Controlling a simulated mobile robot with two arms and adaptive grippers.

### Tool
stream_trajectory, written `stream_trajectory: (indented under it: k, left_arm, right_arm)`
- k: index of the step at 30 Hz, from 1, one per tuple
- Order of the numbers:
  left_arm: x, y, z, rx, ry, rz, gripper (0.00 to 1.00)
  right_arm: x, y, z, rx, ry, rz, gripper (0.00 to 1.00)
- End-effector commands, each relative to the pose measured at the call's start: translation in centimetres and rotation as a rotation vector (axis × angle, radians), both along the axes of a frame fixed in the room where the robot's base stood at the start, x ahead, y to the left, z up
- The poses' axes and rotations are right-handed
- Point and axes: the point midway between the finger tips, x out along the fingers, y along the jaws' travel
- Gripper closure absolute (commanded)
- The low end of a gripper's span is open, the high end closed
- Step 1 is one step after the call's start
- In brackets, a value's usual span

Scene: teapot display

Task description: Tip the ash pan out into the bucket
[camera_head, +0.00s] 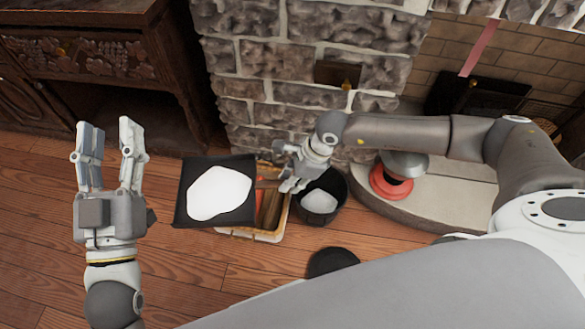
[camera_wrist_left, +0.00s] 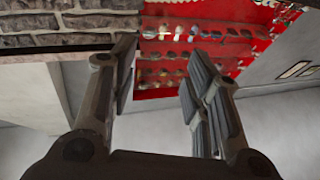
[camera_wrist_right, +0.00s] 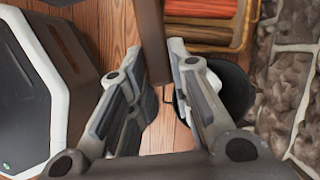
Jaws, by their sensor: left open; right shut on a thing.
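The ash pan (camera_head: 240,166) is a black square tray with a white patch of ash (camera_head: 219,192) on it, in the head view. It is held out left of the bucket, above the log basket's left side. My right gripper (camera_head: 286,180) is shut on its handle, a dark brown bar (camera_wrist_right: 151,35) between the fingers in the right wrist view. The black bucket (camera_head: 341,184) stands on the floor just right of that gripper, with something pale inside. It also shows partly behind a finger in the right wrist view (camera_wrist_right: 237,92). My left gripper (camera_head: 108,135) is open, empty and raised at the left.
A basket of logs (camera_head: 270,237) stands under the pan, left of the bucket. The stone chimney (camera_head: 255,75) is behind. A carved wooden cabinet (camera_head: 95,60) is at back left. Wooden floor is clear at lower left.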

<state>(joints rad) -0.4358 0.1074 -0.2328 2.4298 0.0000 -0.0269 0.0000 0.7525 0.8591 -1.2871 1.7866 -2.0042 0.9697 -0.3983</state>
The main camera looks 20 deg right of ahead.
Motion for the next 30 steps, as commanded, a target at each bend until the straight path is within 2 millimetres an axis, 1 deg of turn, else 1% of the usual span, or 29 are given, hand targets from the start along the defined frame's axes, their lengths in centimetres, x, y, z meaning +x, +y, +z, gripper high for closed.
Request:
stream_trajectory:
  k: [15, 30]
  left_arm:
    - [1.0, 0.3, -3.6, 0.06, 0.22, 0.013, 0.56]
    - [0.8, 1.0, -7.5, 0.118, 0.445, 0.026, 0.56]
  right_arm:
    - [-1.9, 2.0, -2.7, 0.004, -0.001, -0.417, 1.0]
    - [-3.9, 4.5, -5.1, 0.005, -0.002, -0.832, 1.0]
